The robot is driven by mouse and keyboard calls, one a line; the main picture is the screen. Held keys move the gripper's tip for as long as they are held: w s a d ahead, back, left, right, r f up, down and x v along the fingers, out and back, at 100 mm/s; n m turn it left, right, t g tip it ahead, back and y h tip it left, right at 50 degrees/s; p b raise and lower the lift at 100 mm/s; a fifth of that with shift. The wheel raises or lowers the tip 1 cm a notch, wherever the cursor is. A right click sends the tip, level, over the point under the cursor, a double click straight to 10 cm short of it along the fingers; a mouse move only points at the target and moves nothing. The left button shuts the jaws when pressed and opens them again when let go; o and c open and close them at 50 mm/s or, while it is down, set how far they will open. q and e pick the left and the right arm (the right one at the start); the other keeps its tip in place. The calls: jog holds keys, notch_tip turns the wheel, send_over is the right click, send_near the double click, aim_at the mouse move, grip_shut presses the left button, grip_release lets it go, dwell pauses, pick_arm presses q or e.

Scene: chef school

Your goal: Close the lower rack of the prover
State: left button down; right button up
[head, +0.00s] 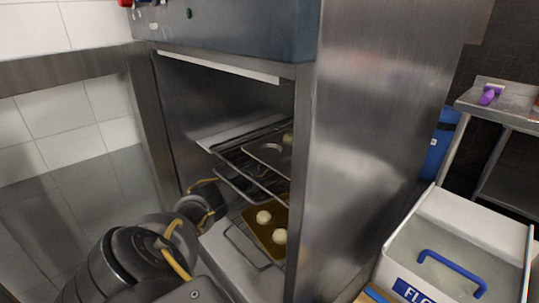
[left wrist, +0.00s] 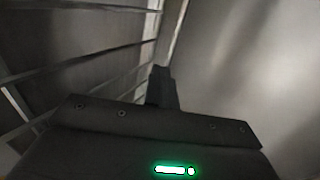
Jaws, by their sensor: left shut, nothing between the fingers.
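The prover (head: 365,130) is a tall steel cabinet with its front open. Its lower rack (head: 238,238) sticks out toward the front and carries a brown tray (head: 257,234) with pale dough balls (head: 279,236). An upper wire rack (head: 232,186) is also partly out above it, holding a grey tray. My left arm reaches in from the left, with its wrist at the left side of the opening beside the racks; its fingertips are hidden in the head view. In the left wrist view my left gripper (left wrist: 161,75) is shut and empty, with rack bars to its left. My right gripper is not in view.
The open steel door (head: 70,190) stands at the left, reflecting wall tiles. A white bin (head: 500,230) labelled as flour, with a blue handle, stands at the lower right. A steel table (head: 500,113) with a purple-handled tool is behind it.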

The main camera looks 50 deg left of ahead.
pick_arm(q)
jog(key=shift+w+r, duration=0.1)
jog(key=shift+r, duration=0.15)
jog(key=shift+r, duration=0.1)
dwell(0.3)
jog(key=shift+s+r, duration=0.1)
jog(key=shift+s, duration=0.35)
jog(key=v, duration=0.3)
jog(key=f+v, duration=0.1)
jog(key=shift+s+r, duration=0.25)
jog(key=shift+s, duration=0.35)
jog(key=s, duration=0.3)
jog(key=s+b, duration=0.1)
jog(key=s, duration=0.4)
jog(key=shift+s+d+b, duration=0.25)
jog(key=shift+s+b, duration=0.1)
jog(key=shift+s+d+r, duration=0.1)
jog(key=shift+s+d, duration=0.05)
jog(key=shift+s, duration=0.9)
